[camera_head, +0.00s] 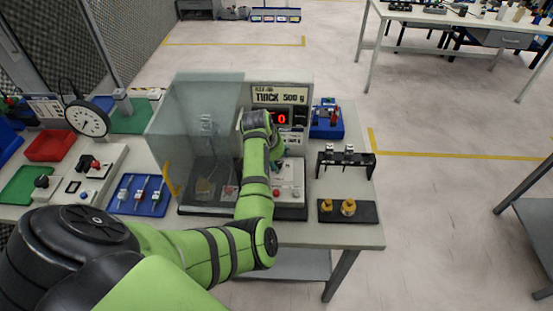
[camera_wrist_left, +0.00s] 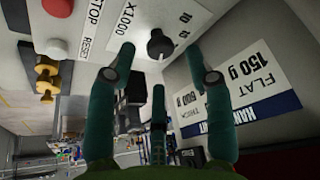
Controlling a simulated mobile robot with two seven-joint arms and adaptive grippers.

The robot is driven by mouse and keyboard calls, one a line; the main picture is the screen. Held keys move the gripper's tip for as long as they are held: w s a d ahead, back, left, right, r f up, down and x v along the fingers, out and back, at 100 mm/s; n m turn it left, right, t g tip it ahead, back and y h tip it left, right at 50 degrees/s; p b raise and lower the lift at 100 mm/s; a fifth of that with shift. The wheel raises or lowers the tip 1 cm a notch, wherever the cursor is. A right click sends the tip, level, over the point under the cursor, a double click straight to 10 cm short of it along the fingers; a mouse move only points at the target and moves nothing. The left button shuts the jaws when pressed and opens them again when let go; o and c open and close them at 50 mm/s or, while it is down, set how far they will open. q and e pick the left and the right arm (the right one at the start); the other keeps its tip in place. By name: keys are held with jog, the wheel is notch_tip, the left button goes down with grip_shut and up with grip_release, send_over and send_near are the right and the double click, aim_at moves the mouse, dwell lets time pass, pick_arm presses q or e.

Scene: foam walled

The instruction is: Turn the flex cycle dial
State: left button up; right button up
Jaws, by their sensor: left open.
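The flex cycle dial, a black round knob (camera_wrist_left: 160,45), shows in the left wrist view on a pale panel marked X1000, with small numbers beside it. My left gripper (camera_wrist_left: 161,62) is open and empty. Two teal fingers reach up either side of the dial and a third shows below it. I cannot tell whether any finger touches it. In the head view, the left gripper (camera_head: 281,154) is mostly hidden behind my green arm, in front of the test machine (camera_head: 282,98). The dial is hidden there. My right gripper is not in view.
A clear cover (camera_head: 180,115) stands on the machine's left. A black rack (camera_head: 345,160) and brass pieces (camera_head: 348,207) sit at right. A blue tray (camera_head: 140,195) lies at left.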

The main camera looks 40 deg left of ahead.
aim_at(278, 163)
pick_arm(q)
jog(key=shift+w+f, duration=0.2)
jog(key=shift+f, duration=0.35)
jog(key=shift+w+a+f, duration=0.15)
jog(key=shift+f, duration=0.15)
jog(key=shift+w+f, duration=0.2)
jog(key=shift+f, duration=0.4)
grip_shut()
jog(key=shift+r, duration=0.1)
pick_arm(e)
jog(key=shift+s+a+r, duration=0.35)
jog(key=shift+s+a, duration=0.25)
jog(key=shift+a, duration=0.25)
